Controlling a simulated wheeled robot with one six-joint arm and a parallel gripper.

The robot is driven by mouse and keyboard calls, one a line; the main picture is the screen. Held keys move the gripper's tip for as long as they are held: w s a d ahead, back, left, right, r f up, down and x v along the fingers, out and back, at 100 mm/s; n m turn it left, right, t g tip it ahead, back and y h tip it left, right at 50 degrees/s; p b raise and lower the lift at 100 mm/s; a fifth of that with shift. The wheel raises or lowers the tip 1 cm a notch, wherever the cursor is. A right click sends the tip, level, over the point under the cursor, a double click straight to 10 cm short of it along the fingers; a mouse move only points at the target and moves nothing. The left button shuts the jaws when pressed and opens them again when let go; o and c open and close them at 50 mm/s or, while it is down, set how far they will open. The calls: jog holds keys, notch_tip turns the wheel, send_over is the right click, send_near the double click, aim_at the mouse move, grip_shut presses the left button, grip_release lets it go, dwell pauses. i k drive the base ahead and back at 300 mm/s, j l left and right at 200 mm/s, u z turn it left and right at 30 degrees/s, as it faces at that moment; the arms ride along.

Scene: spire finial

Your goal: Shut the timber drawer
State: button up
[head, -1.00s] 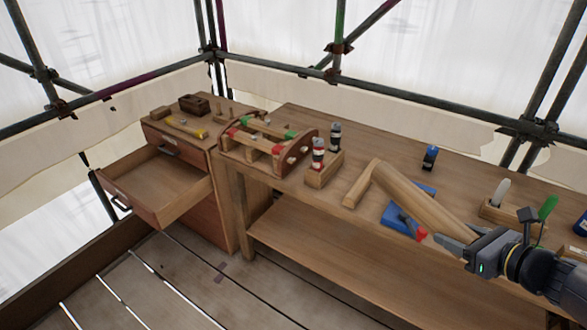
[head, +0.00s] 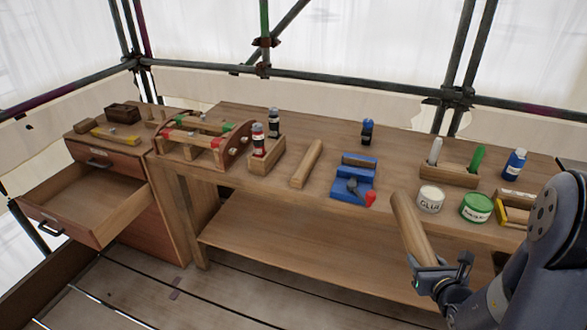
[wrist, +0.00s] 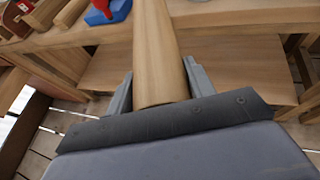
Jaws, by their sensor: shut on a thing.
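The timber drawer (head: 85,200) is pulled well out of the wooden cabinet (head: 158,215) at the left of the head view. It looks empty, with a dark handle (head: 45,228) on its front. My gripper (head: 437,268) is at the lower right, far from the drawer. It is shut on a round wooden piece (head: 408,225), which sticks up and away from the jaws in front of the bench. In the wrist view the wooden piece (wrist: 158,50) lies between the two fingers; the drawer cannot be made out there.
The workbench (head: 240,180) holds a wooden rack (head: 205,140), another wooden piece (head: 307,163), a blue vise (head: 352,185), a glue tin (head: 430,199) and a green tin (head: 476,207). Tools lie on the cabinet top. The plank floor (head: 200,300) before the bench is clear.

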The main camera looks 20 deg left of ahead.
aim_at(86, 205)
jog(key=k+u, duration=0.3)
jog(key=k+j+u, duration=0.1)
jog(key=u, duration=0.15)
jog(key=k+u, duration=0.1)
jog(key=u, duration=1.5)
jog(key=i+u, duration=0.15)
jog(key=u, duration=0.25)
jog(key=i+u, duration=0.15)
jog(key=u, duration=0.25)
jog(key=i+u, duration=0.15)
jog(key=u, duration=0.25)
jog(key=i+l, duration=0.25)
jog(key=i, duration=0.2)
jog(key=i+l, duration=0.25)
jog(key=i, duration=0.2)
jog(key=i+l, duration=0.2)
jog(key=i, duration=0.25)
jog(key=i+z, duration=0.25)
jog(key=i, duration=0.3)
jog(key=i+j+z, duration=0.25)
jog(key=i, duration=0.3)
jog(key=z, duration=1.55)
